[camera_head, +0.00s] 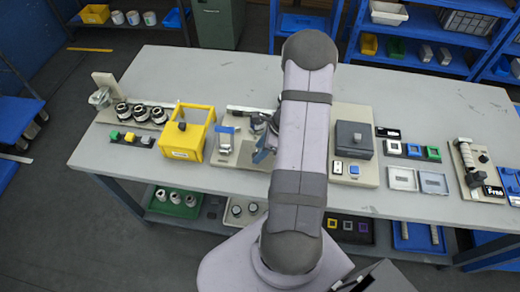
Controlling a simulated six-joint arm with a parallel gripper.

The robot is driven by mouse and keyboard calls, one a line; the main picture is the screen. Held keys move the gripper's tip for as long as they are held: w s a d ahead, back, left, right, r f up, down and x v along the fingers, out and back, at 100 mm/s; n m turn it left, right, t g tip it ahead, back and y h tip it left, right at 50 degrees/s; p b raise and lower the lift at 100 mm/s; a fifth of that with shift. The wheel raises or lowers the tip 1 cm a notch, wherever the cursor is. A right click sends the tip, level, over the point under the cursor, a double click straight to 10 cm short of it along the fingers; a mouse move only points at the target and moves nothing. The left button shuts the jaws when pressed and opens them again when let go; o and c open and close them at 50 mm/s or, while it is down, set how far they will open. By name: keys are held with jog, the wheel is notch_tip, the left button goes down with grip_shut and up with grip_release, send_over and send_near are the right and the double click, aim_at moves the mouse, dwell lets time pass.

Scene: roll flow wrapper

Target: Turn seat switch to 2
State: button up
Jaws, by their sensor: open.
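No switch can be clearly read as the seat switch, and no number 2 is legible. A small white switch-like block (337,168) and a blue block (354,169) sit in front of a dark grey box with a knob (353,140). A beige panel (463,161) at the right end of the bench carries a small dark knob (483,158) and a dark label plate. My gripper (262,155) shows only partly, left of my upper arm and above the middle of the bench. It is open, and nothing can be seen between its fingers. My arm hides part of the central fixture.
A yellow frame (184,132) and several black-and-white rolls (140,112) stand on the left of the grey bench (240,73). Coloured blocks and light trays (403,178) lie to the right. The bench's back strip is mostly clear. Blue shelves stand behind.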

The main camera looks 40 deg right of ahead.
jog(key=c, duration=1.1)
jog(key=shift+o, duration=0.3)
jog(key=shift+n, duration=0.3)
jog(key=n, duration=0.1)
jog(key=n+g, duration=0.1)
jog(key=n, duration=0.1)
jog(key=shift+w+d+y, duration=0.2)
jog(key=shift+y, duration=0.2)
jog(key=shift+w+n+g, duration=0.15)
jog(key=shift+n+g, duration=0.45)
jog(key=shift+n, duration=1)
jog(key=o, duration=1)
jog(key=shift+o, duration=0.2)
